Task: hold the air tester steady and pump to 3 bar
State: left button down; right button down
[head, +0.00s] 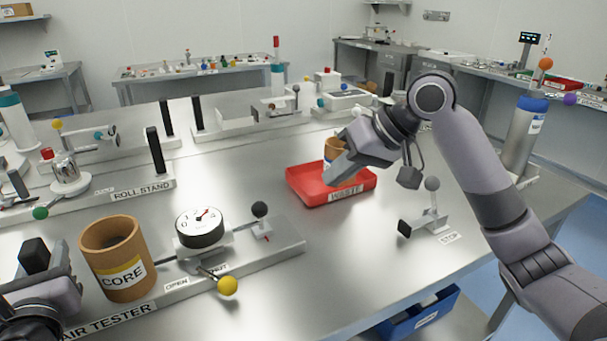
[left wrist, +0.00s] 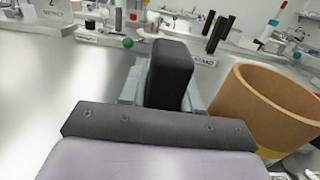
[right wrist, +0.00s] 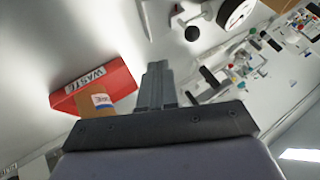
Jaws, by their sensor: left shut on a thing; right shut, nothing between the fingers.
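The air tester's base (head: 285,254) lies at the front of the bench with a round white gauge (head: 200,227), its needle pointing up and right; its digits are too small to read surely. It has a black ball knob (head: 260,209) and a yellow-knobbed lever (head: 228,285) by the OPEN and SHUT labels. A brown core (head: 118,262) stands beside the gauge. My left gripper (head: 45,262) is shut on an upright black grip (left wrist: 170,72) at the tester's left end. My right gripper (head: 335,172) is shut and empty by the red waste tray, away from the tester.
The red waste tray (head: 305,190) holds a smaller brown labelled core (right wrist: 102,101). A stop fixture (head: 425,222) with a grey ball stands right of the tray. The roll stand (head: 150,188) lies behind the tester. Bare bench lies between tester and tray.

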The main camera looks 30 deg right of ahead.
pick_arm(q)
jog(key=shift+f+p, duration=0.35)
jog(key=shift+p, duration=0.2)
dwell(0.4)
jog(key=c, duration=0.9)
grip_release()
jog(key=shift+o, duration=0.9)
jog(key=shift+r, duration=0.25)
jog(key=s, duration=1.2)
jog(key=shift+d, duration=0.35)
